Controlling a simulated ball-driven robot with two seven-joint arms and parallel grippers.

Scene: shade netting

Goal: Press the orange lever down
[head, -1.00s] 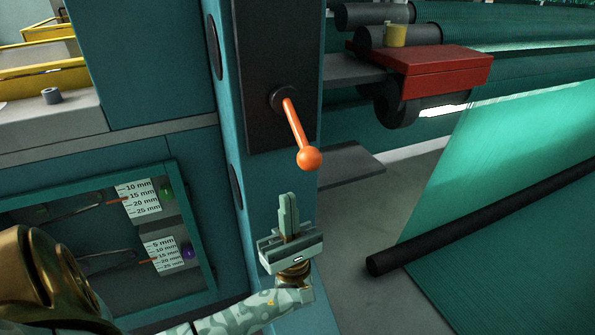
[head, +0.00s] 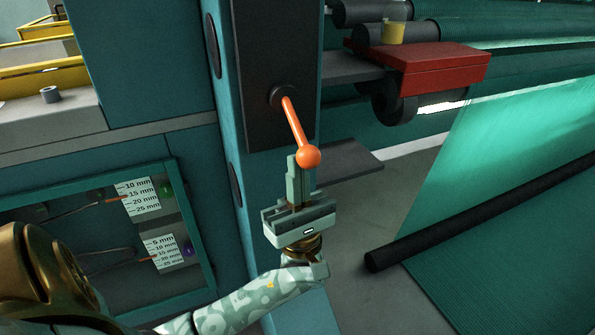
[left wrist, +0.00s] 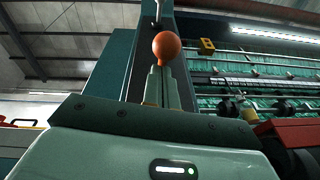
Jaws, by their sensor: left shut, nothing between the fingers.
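The orange lever (head: 294,124) comes out of a round pivot on a dark panel and slants down to the right, with an orange ball knob (head: 308,156) at its end. In the left wrist view the knob (left wrist: 166,46) shows just beyond the shut fingertips (left wrist: 160,76). I cannot tell whether they touch it. My right gripper is not in view.
The dark panel (head: 270,60) sits on a teal column. A red block (head: 425,68) on a grey shelf and a black roller (head: 450,222) with green netting are to the right. A glazed case with millimetre scales (head: 140,197) is at lower left.

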